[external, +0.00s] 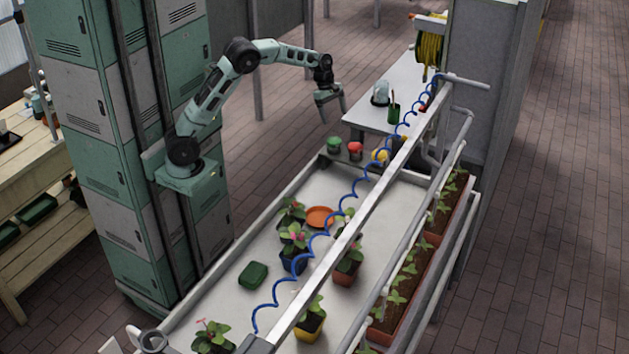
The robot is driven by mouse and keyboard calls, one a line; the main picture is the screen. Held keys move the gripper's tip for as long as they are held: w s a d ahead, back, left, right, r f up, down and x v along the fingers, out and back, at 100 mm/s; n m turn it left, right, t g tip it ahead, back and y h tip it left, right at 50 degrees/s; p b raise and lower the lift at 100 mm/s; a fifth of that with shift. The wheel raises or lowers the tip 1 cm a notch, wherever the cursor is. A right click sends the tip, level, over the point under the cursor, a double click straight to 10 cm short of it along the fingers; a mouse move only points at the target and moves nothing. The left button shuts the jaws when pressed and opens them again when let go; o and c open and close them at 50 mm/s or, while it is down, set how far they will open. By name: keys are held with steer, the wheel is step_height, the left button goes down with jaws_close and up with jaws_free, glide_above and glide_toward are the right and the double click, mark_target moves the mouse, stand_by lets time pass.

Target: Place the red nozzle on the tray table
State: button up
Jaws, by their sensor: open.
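The red nozzle (355,148) stands on a small grey rack at the far end of the long potting bench, between a green nozzle (333,144) and a yellow nozzle (380,156). My gripper (331,116) hangs above and a little left of the nozzles, fingers pointing down, open and empty. It is apart from the red nozzle. The tray table (408,80) is the pale table behind the rack.
Several potted plants, an orange saucer (320,217) and a green tray (253,274) occupy the bench (222,290). A metal rail (345,238) with a coiled blue hose (325,232) runs above it. A yellow hose reel (429,50) hangs beyond the table.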

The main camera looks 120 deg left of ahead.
steer(key=w+a+n, duration=0.1)
steer(key=a+n, duration=0.1)
steer(key=a, duration=0.1)
steer(key=p, duration=0.1)
glide_toward(355, 145)
steer(key=shift+n+t, duration=0.4)
steer(key=f, duration=0.4)
steer(key=a+f, duration=0.1)
steer(key=f, duration=0.1)
steer(key=shift+w+f, duration=0.15)
steer(key=shift+w, duration=0.05)
steer(key=shift+p+x, duration=0.65)
steer(key=shift+x, duration=1.95)
steer(key=shift+a, duration=0.15)
steer(key=c, duration=1.1)
steer(key=shift+c, duration=0.2)
